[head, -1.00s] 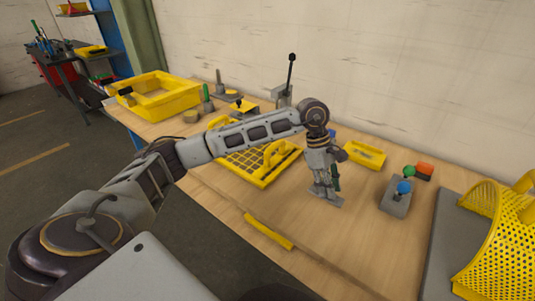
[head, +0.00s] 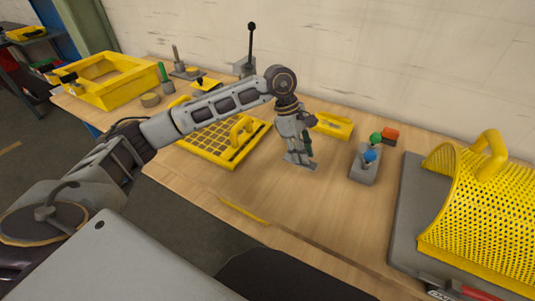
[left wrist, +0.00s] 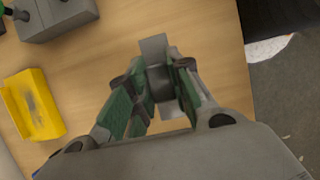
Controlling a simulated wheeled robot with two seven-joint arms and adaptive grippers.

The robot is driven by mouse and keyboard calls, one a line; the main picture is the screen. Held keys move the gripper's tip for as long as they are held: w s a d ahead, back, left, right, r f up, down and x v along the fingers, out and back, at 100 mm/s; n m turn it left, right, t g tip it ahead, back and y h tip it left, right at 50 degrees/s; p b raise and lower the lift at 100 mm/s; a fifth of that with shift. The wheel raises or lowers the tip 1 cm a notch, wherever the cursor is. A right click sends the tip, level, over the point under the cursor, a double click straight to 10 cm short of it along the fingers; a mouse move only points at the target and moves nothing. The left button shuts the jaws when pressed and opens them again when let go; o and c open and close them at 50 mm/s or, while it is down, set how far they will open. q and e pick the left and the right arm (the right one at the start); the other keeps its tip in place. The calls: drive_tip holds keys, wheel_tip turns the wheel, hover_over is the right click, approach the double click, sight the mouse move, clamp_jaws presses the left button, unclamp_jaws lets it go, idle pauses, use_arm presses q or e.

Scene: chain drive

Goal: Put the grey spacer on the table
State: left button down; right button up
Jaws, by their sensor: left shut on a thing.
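The grey spacer (head: 299,162) is at the tips of my left gripper (head: 297,152), low over the open middle of the wooden table (head: 285,205). In the left wrist view the spacer (left wrist: 154,48) is a grey piece between the green-padded fingers of my left gripper (left wrist: 157,85), which are shut on it. The fingers hide part of it. I cannot tell whether the spacer touches the tabletop. My right gripper is not in view.
A yellow grid tray (head: 222,140) lies left of the gripper and a small yellow bin (head: 333,125) behind it. A grey block with coloured knobs (head: 363,165) and a yellow mesh guard (head: 480,210) stand to the right. Bare tabletop lies in front.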

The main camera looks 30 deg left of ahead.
use_arm(q)
wheel_tip(320, 180, down, 6)
drive_tip(key=shift+r, duration=0.1)
drive_tip(key=shift+f, duration=0.2)
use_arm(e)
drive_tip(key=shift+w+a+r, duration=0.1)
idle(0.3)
use_arm(q)
wheel_tip(320, 180, down, 2)
drive_tip(key=shift+f, duration=0.85)
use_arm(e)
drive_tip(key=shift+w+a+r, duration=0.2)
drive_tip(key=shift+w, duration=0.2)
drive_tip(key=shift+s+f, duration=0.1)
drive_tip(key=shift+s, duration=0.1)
use_arm(q)
drive_tip(key=shift+f+b, duration=0.15)
drive_tip(key=shift+b, duration=0.15)
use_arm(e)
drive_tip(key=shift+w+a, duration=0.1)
